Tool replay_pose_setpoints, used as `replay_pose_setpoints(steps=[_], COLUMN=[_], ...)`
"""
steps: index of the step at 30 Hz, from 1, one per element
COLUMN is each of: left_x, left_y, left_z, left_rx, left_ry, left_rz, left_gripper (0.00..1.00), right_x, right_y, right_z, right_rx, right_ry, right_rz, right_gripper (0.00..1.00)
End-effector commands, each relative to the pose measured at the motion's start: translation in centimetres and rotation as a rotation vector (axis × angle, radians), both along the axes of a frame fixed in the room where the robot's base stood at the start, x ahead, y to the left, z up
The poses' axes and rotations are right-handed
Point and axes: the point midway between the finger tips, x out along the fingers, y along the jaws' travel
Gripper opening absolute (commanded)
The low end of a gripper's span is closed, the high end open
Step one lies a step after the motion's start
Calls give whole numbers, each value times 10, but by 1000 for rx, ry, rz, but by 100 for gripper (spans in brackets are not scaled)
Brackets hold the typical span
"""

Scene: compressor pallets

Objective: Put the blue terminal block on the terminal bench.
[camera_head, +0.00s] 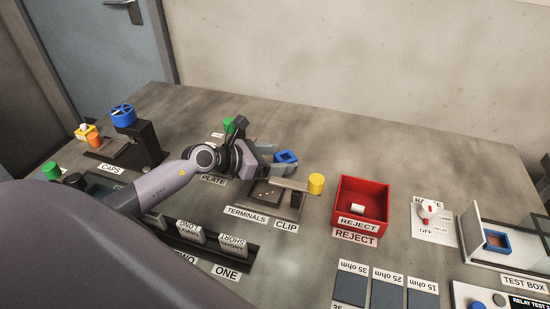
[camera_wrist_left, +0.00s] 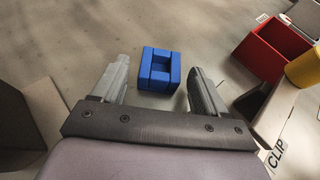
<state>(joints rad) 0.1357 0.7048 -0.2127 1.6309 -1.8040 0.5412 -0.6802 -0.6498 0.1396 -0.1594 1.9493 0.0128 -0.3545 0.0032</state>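The blue terminal block (camera_head: 286,156) lies on the table behind the terminal bench (camera_head: 262,194), which bears the TERMINALS label. In the left wrist view the block (camera_wrist_left: 160,70) shows a square recess and appears between my left gripper's fingertips (camera_wrist_left: 159,66), with gaps on both sides. My left gripper (camera_head: 276,156) is open and empty. In the head view it reaches in from the left, beside the block; its exact height above the table is unclear. The arm partly covers the rear left of the bench. My right gripper is not in view.
A yellow clip knob (camera_head: 316,183) stands at the bench's right. A red reject bin (camera_head: 374,190) holds a small white piece. A green part (camera_head: 229,125) stands behind my wrist. The test box (camera_head: 481,232) at far right has a blue-framed part inside. The table behind the bin is clear.

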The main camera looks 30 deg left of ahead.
Motion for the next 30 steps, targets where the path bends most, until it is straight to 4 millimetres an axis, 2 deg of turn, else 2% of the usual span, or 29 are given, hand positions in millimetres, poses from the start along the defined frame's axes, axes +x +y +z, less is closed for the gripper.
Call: replay_pose_setpoints(steps=[8,21,30], left_x=[-4,-54,-81], left_y=[3,32,48], left_z=[4,27,40], left_rx=[2,3,1], left_ry=[1,3,3], left_rz=[1,1,0], left_gripper=[74,74,74], right_x=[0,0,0], right_y=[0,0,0], right_z=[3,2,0], right_rx=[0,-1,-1], right_ry=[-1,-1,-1], right_rz=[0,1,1], right_gripper=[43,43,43])
